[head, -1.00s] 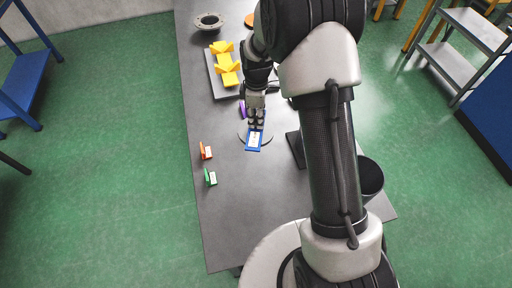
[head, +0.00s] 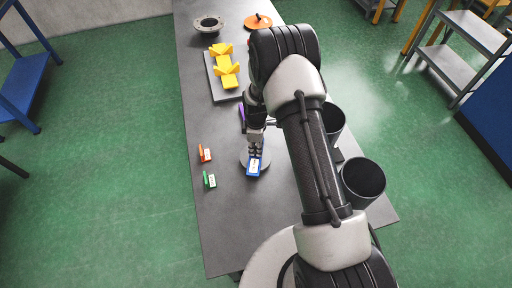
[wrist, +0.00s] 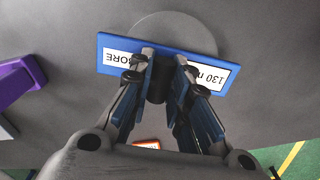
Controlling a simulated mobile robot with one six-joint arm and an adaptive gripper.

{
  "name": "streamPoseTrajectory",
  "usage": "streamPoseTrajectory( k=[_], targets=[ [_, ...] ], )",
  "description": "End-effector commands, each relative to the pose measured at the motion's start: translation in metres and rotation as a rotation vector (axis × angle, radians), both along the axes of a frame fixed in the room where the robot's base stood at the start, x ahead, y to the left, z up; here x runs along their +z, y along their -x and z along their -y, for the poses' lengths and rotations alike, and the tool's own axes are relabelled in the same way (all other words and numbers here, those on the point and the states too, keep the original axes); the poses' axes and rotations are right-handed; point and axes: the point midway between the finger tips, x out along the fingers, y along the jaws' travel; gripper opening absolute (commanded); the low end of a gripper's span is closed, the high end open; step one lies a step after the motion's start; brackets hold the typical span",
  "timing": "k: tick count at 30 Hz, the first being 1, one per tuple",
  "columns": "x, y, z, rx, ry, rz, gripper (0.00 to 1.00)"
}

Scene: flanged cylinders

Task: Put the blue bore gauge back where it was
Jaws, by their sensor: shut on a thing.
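The blue bore gauge (head: 254,167) is a blue plate with a white label. In the wrist view the gauge (wrist: 112,43) lies across the fingertips, its label partly reading "BORE" and "130". My gripper (head: 255,149) is shut on the gauge; in the wrist view the gripper's fingers (wrist: 164,62) flank a dark stub at the plate's middle. A flat grey disc (head: 267,154) on the table shows behind the gauge and also in the wrist view (wrist: 180,22). I cannot tell whether the gauge touches the disc or the table.
An orange gauge (head: 205,154) and a green one (head: 210,180) stand left. A purple piece (head: 242,116) is behind my gripper. Yellow V-blocks (head: 228,70) sit on a grey plate. Farther back are a flanged ring (head: 208,25) and an orange disc (head: 258,21). Two dark cylinders (head: 363,180) (head: 333,118) stand right.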

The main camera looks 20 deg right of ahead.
Motion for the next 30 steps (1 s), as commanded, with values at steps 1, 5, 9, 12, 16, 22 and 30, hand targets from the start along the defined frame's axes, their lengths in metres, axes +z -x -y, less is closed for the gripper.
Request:
streamPoseTrajectory(
  k=[1, 5, 9, 12, 16, 22, 30],
  targets=[
    [0.0001, -0.0014, -0.0001, 0.000, 0.000, 0.003, 0.00],
    [0.0010, -0.0014, 0.0000, 0.000, 0.000, 0.003, 0.00],
    [-0.0019, -0.0013, 0.0000, 0.000, 0.000, 0.003, 0.00],
    [-0.0033, -0.0005, 0.0000, 0.000, 0.000, 0.001, 0.20],
    [-0.0028, -0.0005, 0.0000, 0.000, 0.000, 0.001, 0.28],
    [-0.0027, -0.0005, 0.0000, 0.000, 0.000, 0.001, 0.37],
    [-0.0011, -0.0005, 0.0000, 0.000, 0.000, 0.001, 0.37]
  ],
)
